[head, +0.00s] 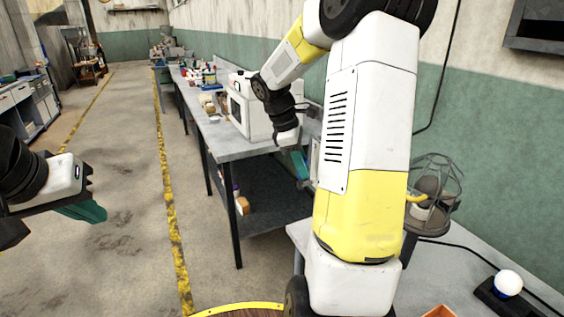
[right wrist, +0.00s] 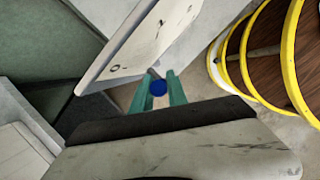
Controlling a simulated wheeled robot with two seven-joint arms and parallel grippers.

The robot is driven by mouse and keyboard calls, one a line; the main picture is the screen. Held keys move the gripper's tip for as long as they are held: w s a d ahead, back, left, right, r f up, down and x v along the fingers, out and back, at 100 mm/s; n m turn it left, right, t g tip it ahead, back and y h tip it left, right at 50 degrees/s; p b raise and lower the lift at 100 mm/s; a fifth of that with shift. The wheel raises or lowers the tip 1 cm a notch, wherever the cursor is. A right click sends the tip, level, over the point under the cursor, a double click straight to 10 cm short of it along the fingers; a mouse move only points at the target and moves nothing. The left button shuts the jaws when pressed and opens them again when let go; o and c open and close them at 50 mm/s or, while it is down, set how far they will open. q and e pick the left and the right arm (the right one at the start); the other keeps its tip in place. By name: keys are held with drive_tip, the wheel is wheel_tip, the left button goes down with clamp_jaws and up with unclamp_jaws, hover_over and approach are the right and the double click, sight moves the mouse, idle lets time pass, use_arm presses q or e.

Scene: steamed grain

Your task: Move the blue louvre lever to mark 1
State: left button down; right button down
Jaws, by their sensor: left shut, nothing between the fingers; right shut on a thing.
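The blue lever knob (right wrist: 158,88) shows in the right wrist view between the teal fingertips of my right gripper (right wrist: 160,92), next to a pale panel (right wrist: 135,45) with small dark marks. My right gripper is shut on the knob. In the head view, my right gripper (head: 300,164) is beside the end of the long bench, and the knob is hidden there. The marks are too small to read, so the lever's setting cannot be told. My left gripper (head: 85,212) is shut and empty at the left, over open floor.
The long metal bench (head: 219,142) carries a white box-like machine (head: 252,105) and several small items. A nearer grey table (head: 450,275) holds a caged lamp-like item (head: 436,190) and a white ball on a dark base (head: 508,283). Yellow-rimmed round wood (right wrist: 275,50) lies to the right.

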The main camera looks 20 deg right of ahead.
drive_tip(key=shift+s+d+f+m+t, duration=0.15)
drive_tip(key=shift+s+t, duration=0.3)
drive_tip(key=shift+t, duration=0.3)
drive_tip(key=shift+s+a+f+m+t, duration=0.1)
drive_tip(key=shift+s+t, duration=0.3)
drive_tip(key=shift+t, duration=0.4)
drive_tip(key=shift+s+d+f+m+t, duration=0.15)
drive_tip(key=shift+s+t, duration=0.3)
drive_tip(key=shift+t, duration=0.3)
drive_tip(key=c, duration=1.3)
unclamp_jaws()
drive_tip(key=shift+a, duration=0.1)
drive_tip(key=v, duration=0.7)
drive_tip(key=shift+s+r, duration=0.25)
drive_tip(key=shift+r, duration=0.1)
